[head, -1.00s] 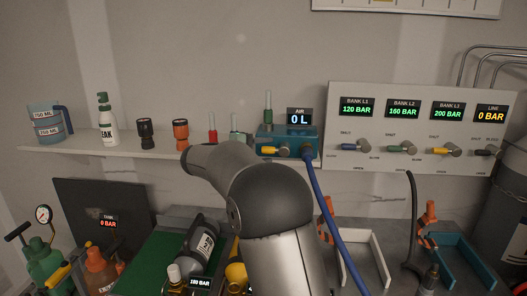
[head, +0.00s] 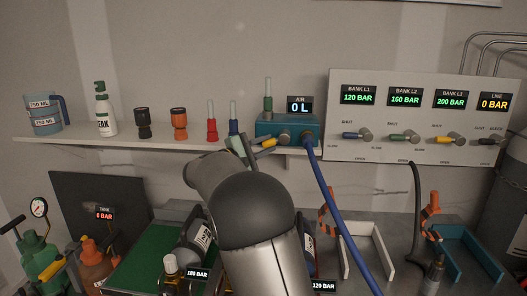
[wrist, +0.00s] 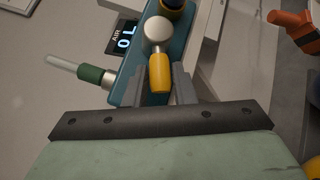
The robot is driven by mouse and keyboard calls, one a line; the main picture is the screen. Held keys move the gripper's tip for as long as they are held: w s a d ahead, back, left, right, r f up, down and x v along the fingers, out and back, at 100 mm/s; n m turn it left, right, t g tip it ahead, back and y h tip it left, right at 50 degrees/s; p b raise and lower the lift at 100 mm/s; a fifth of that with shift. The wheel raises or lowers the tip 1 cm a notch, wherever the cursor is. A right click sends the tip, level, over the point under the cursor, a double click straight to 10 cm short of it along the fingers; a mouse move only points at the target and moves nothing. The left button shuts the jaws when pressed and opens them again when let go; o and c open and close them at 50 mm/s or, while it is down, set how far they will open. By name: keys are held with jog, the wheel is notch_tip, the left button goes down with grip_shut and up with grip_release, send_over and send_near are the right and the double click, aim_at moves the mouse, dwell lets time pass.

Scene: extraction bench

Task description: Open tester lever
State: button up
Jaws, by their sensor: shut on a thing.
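The tester is a teal box (head: 265,128) on the wall shelf, with an AIR display (head: 299,107) reading 0 L. Its yellow lever (head: 266,143) sticks out from the front, pointing left and slightly down. In the wrist view the lever's yellow handle (wrist: 160,74) lies between my two fingers, below its round silver pivot. My gripper (wrist: 160,86) is shut on this handle. In the head view my pale green gripper (head: 243,147) is just left of the lever, its fingers partly hidden. The teal box (wrist: 128,80) also shows in the wrist view.
A blue hose (head: 322,190) hangs from the tester's right side. The bank panel (head: 420,105) with several levers stands at the right. Bottles and cylinders crowd the bench below.

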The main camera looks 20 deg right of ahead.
jog(key=shift+s+d+f+n+t+h+b, duration=0.2)
jog(key=shift+d+f+n+t+h+b, duration=0.25)
jog(key=shift+n+t+b, duration=0.75)
jog(key=shift+s+d+f+n+t+h+b, duration=0.2)
jog(key=shift+f+n+t+h+b, duration=0.6)
jog(key=shift+n, duration=0.75)
jog(key=shift+s+d+f+n+t+h+b, duration=0.2)
jog(key=shift+d+f+n+t+h+b, duration=0.15)
jog(key=shift+n+t+b, duration=0.7)
jog(key=shift+n, duration=0.5)
jog(key=o, duration=1)
jog(key=b+v, duration=0.1)
jog(key=v, duration=1.6)
jog(key=shift+s+a+f+b, duration=0.1)
jog(key=shift+f+b, duration=0.05)
jog(key=shift+b, duration=0.25)
